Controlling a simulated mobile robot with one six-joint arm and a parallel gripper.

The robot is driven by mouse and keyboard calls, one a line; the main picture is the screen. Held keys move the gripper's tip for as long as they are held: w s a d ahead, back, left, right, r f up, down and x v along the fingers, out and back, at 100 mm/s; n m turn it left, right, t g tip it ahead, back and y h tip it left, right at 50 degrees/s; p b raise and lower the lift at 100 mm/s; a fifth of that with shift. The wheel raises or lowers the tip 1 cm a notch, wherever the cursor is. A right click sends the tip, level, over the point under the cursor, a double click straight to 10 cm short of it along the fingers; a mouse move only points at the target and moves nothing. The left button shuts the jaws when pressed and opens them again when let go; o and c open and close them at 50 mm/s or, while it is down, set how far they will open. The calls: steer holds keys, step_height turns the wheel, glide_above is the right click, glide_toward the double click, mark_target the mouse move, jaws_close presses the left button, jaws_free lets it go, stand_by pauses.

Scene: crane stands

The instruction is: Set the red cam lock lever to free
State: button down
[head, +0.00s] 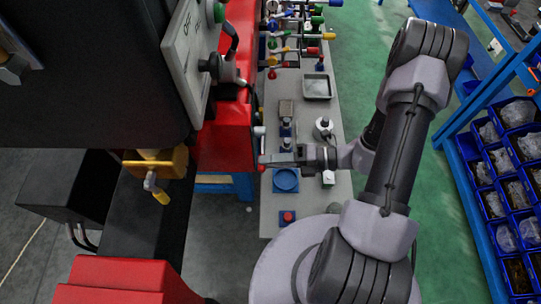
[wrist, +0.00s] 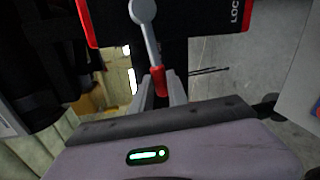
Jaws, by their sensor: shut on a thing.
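The cam lock lever shows in the wrist view as a grey arm with a red handle (wrist: 158,82). It hangs from a round grey hub (wrist: 142,10) on a dark, red-edged panel and slants slightly down to the right. My gripper (wrist: 161,90) is shut on the red handle, one finger on each side of it. In the head view my gripper (head: 270,159) reaches left to the side of the red machine body (head: 228,135). The lever is small there, and the fingers partly hide its handle.
Blue bins (head: 500,165) stand at the right. A yellow-handled lever (head: 157,187) is at the left. Green floor is open between.

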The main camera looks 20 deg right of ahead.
steer(key=shift+r+m+g+p, duration=0.3)
steer(key=shift+r+m+p, duration=0.4)
steer(key=shift+p, duration=0.05)
steer(key=c, duration=1.3)
jaws_free()
steer(key=shift+d, duration=0.1)
steer(key=v, duration=1.7)
steer(key=shift+p, duration=0.35)
steer(key=shift+d+f, duration=0.1)
steer(key=shift+d, duration=0.05)
